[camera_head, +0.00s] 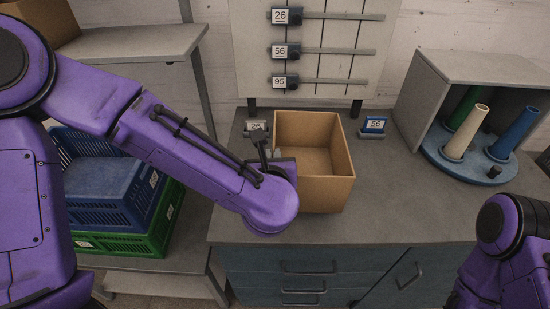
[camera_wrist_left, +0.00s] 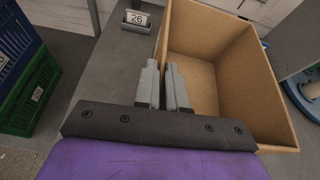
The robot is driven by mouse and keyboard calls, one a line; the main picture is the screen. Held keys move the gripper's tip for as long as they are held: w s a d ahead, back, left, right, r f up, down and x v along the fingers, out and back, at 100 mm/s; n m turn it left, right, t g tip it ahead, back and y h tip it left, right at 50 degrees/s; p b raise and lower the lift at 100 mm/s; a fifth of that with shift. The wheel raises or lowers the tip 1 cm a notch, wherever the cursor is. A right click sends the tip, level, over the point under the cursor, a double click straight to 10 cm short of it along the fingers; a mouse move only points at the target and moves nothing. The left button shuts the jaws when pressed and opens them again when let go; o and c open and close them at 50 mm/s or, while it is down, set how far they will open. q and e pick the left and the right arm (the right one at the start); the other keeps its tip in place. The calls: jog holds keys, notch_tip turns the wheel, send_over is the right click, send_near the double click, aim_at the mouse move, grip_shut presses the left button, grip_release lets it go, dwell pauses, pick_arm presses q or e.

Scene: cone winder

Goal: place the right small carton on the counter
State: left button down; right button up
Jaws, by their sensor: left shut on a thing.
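An open, empty brown carton (camera_head: 328,192) is upright at the middle of the counter (camera_head: 390,215); it also fills the right of the left wrist view (camera_wrist_left: 205,85). Its base looks to be at the counter top, but I cannot tell whether it rests fully there. My left gripper (camera_wrist_left: 164,72) is shut on the carton's left wall, one finger outside and one inside. In the head view my left wrist partly hides the fingers and that wall. My right arm shows at the lower right, its gripper out of view.
Another brown carton (camera_head: 38,14) is on the shelf (camera_head: 135,42) at upper left. Blue (camera_head: 105,190) and green (camera_head: 160,235) crates stand left. Label holders 26 (camera_head: 256,128) and 56 (camera_head: 373,126) flank the carton. A cone stand (camera_head: 470,168) is at right. The counter's front right is clear.

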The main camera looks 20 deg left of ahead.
pick_arm(q)
jog(key=f, duration=0.1)
jog(key=w+f, duration=0.1)
jog(key=f, duration=0.1)
jog(key=shift+w+f, duration=0.35)
jog(key=shift+f, duration=0.5)
jog(key=c, duration=1.2)
grip_release()
jog(key=shift+s, duration=0.1)
jog(key=p+v, duration=0.6)
jog(key=v, duration=0.6)
